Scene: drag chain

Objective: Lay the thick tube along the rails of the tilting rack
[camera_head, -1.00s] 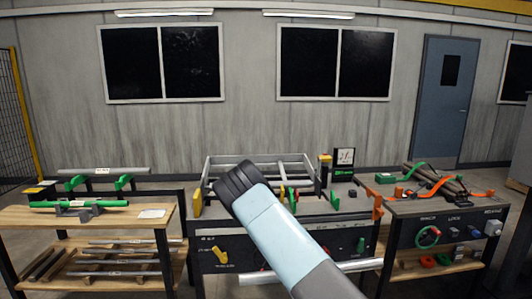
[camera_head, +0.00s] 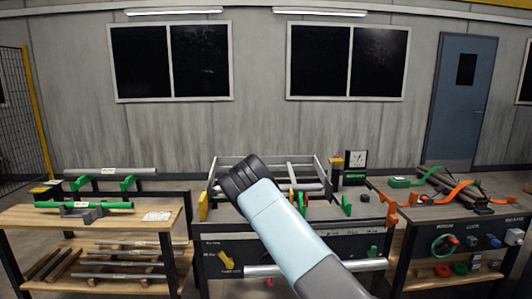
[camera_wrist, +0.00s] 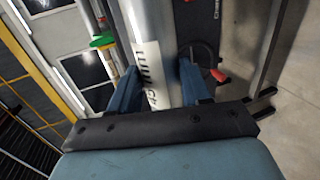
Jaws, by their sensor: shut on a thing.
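The thick tube is a silver-grey cylinder with a white label (camera_wrist: 148,45); in the head view it (camera_head: 285,270) lies nearly level before the front of the middle bench. My gripper (camera_wrist: 158,88) is shut on it, with a blue finger on each side in the wrist view. In the head view my arm crosses the tube's middle and my gripper cannot be made out. The tilting rack (camera_head: 236,163) is a grey frame with rails on top of the middle bench, behind my arm. The arm hides part of its near side.
The left bench (camera_head: 30,216) holds a green tube (camera_head: 85,206) on a stand. A grey tube (camera_head: 110,170) lies on green supports behind. Upright green and yellow parts edge the middle bench. The right bench (camera_head: 400,207) carries an orange curved piece (camera_head: 460,190).

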